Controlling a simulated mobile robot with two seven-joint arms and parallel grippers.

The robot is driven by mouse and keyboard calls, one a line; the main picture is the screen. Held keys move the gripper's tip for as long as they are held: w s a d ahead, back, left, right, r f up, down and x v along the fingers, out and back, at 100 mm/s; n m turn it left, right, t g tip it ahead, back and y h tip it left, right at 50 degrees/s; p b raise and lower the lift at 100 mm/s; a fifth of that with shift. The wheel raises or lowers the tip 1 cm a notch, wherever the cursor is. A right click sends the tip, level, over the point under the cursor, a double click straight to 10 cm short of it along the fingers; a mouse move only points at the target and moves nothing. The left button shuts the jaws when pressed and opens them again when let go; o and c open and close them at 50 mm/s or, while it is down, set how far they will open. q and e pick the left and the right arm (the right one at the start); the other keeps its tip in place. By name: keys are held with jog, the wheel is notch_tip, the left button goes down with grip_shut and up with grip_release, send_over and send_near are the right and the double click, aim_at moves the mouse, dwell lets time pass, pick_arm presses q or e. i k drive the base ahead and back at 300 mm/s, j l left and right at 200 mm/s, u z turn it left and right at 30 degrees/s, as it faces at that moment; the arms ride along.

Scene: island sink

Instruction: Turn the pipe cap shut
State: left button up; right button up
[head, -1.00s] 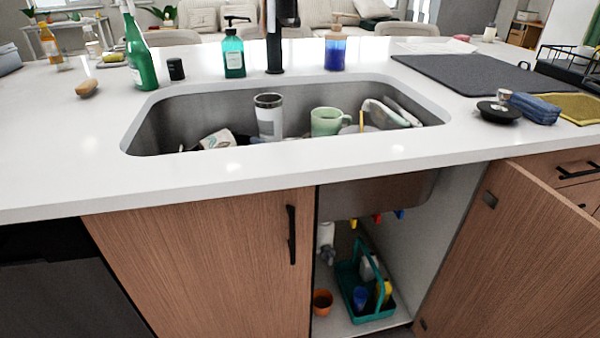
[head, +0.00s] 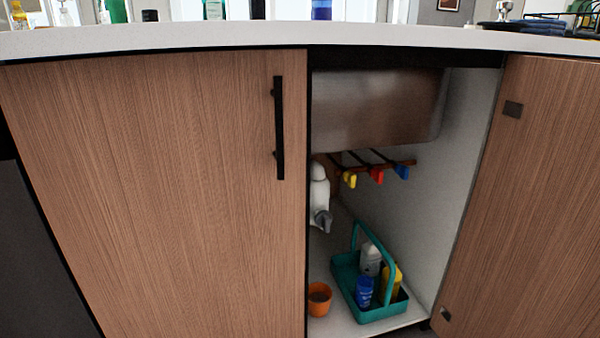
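Under the sink, a white pipe (head: 319,188) hangs at the left edge of the open cabinet, partly hidden by the closed door. A grey cap-like piece (head: 323,221) sits at its lower end, angled down to the right. It is too small to tell whether it is tight or loose. An orange cup (head: 319,299) stands on the cabinet floor below it. Neither of my grippers shows in the head view.
A teal caddy (head: 382,311) with bottles stands on the cabinet floor. Yellow, red and blue valve handles (head: 377,176) hang below the steel sink basin (head: 375,110). The left door (head: 170,190) is closed; the right door (head: 530,200) stands open.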

aim_at(324, 219)
jog(key=k+l+u, duration=0.15)
jog(key=l, duration=0.3)
jog(key=l+u, duration=0.15)
jog(key=l, duration=0.3)
jog(key=k+l+u, duration=0.15)
jog(key=l, duration=0.3)
jog(key=k+l+u, duration=0.1)
jog(key=l, duration=0.3)
jog(key=k+l+u, duration=0.15)
jog(key=l, duration=0.25)
jog(key=k+l+u, duration=0.15)
jog(key=l, duration=0.25)
jog(key=k+l+u, duration=0.15)
jog(key=k+l, duration=0.15)
